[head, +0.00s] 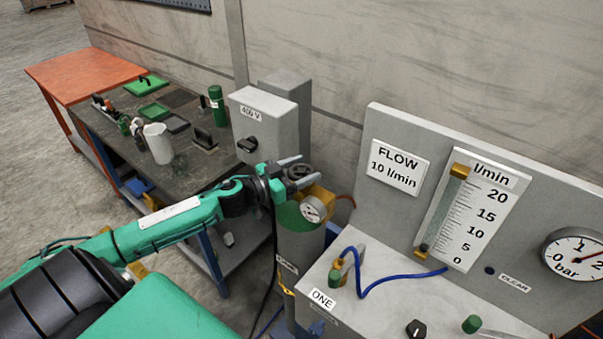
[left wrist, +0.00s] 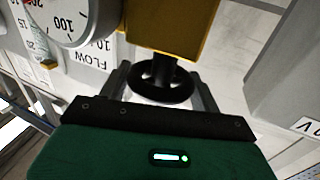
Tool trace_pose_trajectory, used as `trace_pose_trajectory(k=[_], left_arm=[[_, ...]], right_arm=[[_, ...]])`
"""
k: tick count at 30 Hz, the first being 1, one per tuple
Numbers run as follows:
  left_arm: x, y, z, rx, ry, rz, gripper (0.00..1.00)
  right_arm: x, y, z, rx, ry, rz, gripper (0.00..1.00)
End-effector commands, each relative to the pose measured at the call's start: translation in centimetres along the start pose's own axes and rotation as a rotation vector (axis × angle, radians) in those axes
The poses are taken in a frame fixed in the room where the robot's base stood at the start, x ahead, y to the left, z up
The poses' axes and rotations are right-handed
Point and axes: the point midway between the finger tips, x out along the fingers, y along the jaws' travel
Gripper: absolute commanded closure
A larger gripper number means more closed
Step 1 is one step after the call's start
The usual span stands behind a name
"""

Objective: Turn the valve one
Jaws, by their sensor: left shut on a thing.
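The label ONE (head: 322,299) is on the grey bench panel at lower centre, beside a small green-ended valve (head: 335,278) with a blue hose near it. My left gripper (head: 297,171) is away from that valve, up at the top of a grey-green gas cylinder (head: 301,250). In the left wrist view its fingers (left wrist: 160,84) are shut on a black handwheel (left wrist: 148,92), one finger on each side. The handwheel sits on a stem under a yellow block (left wrist: 172,28). In the head view the gripper partly hides the handwheel. My right gripper is not in view.
A round gauge (head: 313,209) is on the cylinder's yellow fitting. A flow scale (head: 480,215) and a bar gauge (head: 577,255) stand at right. A grey 400 V box (head: 262,125) stands close behind the gripper. A cluttered dark workbench (head: 180,155) is at left.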

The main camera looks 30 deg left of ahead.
Motion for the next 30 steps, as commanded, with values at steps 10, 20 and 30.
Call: trace_pose_trajectory(k=[10, 20, 30], left_arm=[[0.1, -0.3, -0.1, 0.006, 0.0, 0.324, 0.59], [0.2, -0.3, 0.0, 0.007, 0.003, 0.615, 0.59], [0.2, -0.2, 0.1, 0.006, 0.003, 0.907, 0.59]], right_arm=[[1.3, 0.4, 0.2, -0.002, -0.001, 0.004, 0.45], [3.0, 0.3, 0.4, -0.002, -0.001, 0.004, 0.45], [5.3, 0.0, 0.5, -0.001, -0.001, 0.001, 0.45]])
